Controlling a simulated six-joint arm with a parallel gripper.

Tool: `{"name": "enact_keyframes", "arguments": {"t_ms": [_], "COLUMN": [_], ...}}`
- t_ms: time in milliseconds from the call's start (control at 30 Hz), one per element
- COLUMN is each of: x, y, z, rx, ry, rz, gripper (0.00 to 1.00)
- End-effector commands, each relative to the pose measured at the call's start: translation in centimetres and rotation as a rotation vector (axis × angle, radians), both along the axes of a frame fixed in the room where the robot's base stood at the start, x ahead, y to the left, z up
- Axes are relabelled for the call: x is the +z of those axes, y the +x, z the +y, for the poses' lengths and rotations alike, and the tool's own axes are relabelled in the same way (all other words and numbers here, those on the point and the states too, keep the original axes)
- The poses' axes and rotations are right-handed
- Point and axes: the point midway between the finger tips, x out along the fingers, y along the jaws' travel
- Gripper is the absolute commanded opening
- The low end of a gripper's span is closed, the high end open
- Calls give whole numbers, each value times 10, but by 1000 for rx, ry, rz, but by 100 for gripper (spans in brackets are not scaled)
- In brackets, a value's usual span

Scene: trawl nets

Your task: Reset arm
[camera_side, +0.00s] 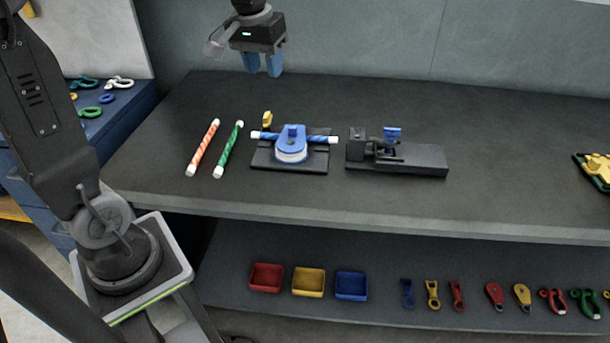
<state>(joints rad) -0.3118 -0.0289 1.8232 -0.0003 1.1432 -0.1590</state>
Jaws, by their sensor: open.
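My gripper (262,64) hangs above the back of the dark workbench, near the wall. Its two blue fingers point down, stand apart and hold nothing. It is well above the fixtures and touches none of them. The rest of my arm between the base at the left and the gripper is partly out of the picture.
On the bench (500,205) lie an orange-striped rope (203,148) and a green-striped rope (228,149). A blue block (291,145) with a blue-striped rope sits on a black plate. A black clamp fixture (397,154) stands beside it. The bench's right middle is clear.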

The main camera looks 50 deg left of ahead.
Motion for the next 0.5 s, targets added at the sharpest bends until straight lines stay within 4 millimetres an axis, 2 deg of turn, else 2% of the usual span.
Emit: {"name": "enact_keyframes", "arguments": {"t_ms": [33, 200, 400, 500], "x": [5, 3, -18, -28], "y": [-18, -77, -136, -154], "z": [-19, -69, -103, -112], "rx": [-52, -217, -376, -426], "ry": [14, 51, 83, 93], "rz": [-32, -127, -225, -257], "gripper": [40, 40, 40, 40]}}
